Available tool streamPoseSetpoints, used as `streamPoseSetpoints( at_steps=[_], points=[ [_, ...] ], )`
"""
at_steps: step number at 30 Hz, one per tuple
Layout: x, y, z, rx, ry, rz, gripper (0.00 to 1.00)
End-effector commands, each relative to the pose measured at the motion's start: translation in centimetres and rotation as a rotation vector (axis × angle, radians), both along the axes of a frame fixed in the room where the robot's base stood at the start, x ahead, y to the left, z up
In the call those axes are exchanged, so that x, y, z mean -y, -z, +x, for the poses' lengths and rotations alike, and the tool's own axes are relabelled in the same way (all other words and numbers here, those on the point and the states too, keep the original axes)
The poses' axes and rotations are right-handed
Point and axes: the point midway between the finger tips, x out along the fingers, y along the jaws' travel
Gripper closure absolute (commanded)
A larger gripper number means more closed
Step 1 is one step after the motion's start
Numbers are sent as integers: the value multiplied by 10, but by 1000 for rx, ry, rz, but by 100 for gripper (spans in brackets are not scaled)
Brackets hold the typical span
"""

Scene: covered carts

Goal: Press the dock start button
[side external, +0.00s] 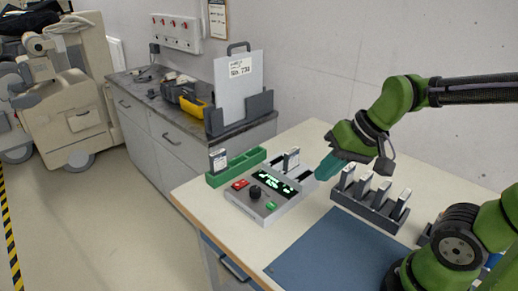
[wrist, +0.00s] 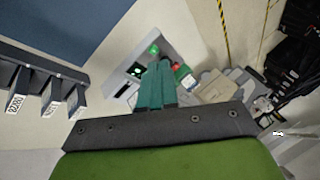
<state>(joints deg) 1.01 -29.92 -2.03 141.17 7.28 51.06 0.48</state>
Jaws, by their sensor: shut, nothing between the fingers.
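The grey dock (side external: 272,211) sits on the table with a lit green display (side external: 273,183), a black knob (side external: 255,192), a red button (side external: 240,184) and a green button (side external: 271,205). I cannot read which is labelled start. My gripper (side external: 322,177) has teal fingers, shut and empty, raised to the right of the dock. In the wrist view the shut fingertips (wrist: 159,65) cover part of the dock; the green button (wrist: 154,49) shows beyond them and the red button (wrist: 187,81) to their right.
A dark rack (side external: 365,211) with several upright labelled modules stands right of the dock. A green tray (side external: 236,168) holding a module is behind it. A blue mat (side external: 330,255) lies in front. A side counter (side external: 165,125) with tools stands at the back left.

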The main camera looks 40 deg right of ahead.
Motion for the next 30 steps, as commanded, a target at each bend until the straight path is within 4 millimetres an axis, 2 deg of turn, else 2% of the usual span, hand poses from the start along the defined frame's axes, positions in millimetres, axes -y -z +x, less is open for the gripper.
streamPoseSetpoints(
  at_steps=[1, 8, 12, 16, 21, 30],
  points=[
    [-2, 10, 9, -53, 48, 64, 100],
    [-10, 44, 58, -227, 350, 383, 100],
    [-6, 63, 92, -296, 574, 565, 100],
    [0, 71, 117, -315, 737, 693, 100],
    [4, 63, 134, -296, 835, 789, 100],
    [4, 61, 136, -294, 856, 808, 100]
  ],
)
